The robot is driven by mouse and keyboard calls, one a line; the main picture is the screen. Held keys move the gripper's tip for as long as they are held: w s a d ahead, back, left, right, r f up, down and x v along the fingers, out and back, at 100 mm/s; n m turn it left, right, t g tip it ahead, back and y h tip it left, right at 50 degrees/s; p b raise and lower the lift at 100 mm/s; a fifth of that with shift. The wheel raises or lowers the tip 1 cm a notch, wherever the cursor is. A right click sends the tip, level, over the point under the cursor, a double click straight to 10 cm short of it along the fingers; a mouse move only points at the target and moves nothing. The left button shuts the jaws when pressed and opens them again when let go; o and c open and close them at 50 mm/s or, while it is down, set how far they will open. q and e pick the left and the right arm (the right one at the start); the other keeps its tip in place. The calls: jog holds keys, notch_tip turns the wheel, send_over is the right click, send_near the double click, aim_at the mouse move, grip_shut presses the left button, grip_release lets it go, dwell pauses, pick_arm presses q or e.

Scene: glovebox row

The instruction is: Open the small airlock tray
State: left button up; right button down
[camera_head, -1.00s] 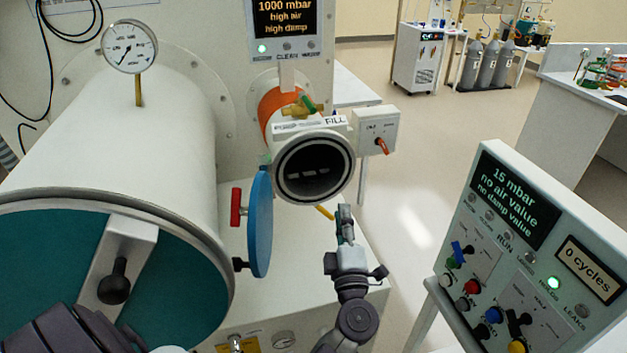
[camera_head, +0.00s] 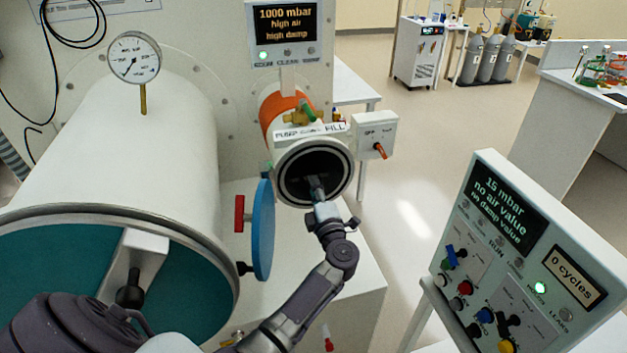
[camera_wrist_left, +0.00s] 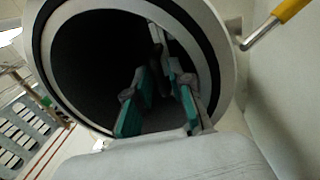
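The small airlock (camera_head: 314,150) is a short white tube with an orange band. Its round mouth is open and dark inside. Its blue door (camera_head: 262,230) stands swung open to the left. My left gripper (camera_head: 316,184) reaches into the mouth. In the left wrist view its two green-padded fingers (camera_wrist_left: 158,100) are apart, inside the rim. A narrow pale part (camera_wrist_left: 157,38) shows deeper in, beyond and between the fingers; I cannot tell whether it is the tray's handle. The tray itself is not clearly visible in the dark. My right gripper is not in view.
The large airlock cylinder (camera_head: 125,150) with a teal door fills the left. A small switch box (camera_head: 376,135) sits right of the small airlock. A control panel (camera_head: 520,250) stands at the right. A yellow handle (camera_wrist_left: 290,10) is near the mouth. Open floor lies behind.

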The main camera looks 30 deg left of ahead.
pick_arm(q)
jog(key=shift+w+a, duration=0.35)
jog(key=shift+a, duration=0.05)
jog(key=shift+r, duration=0.1)
grip_shut()
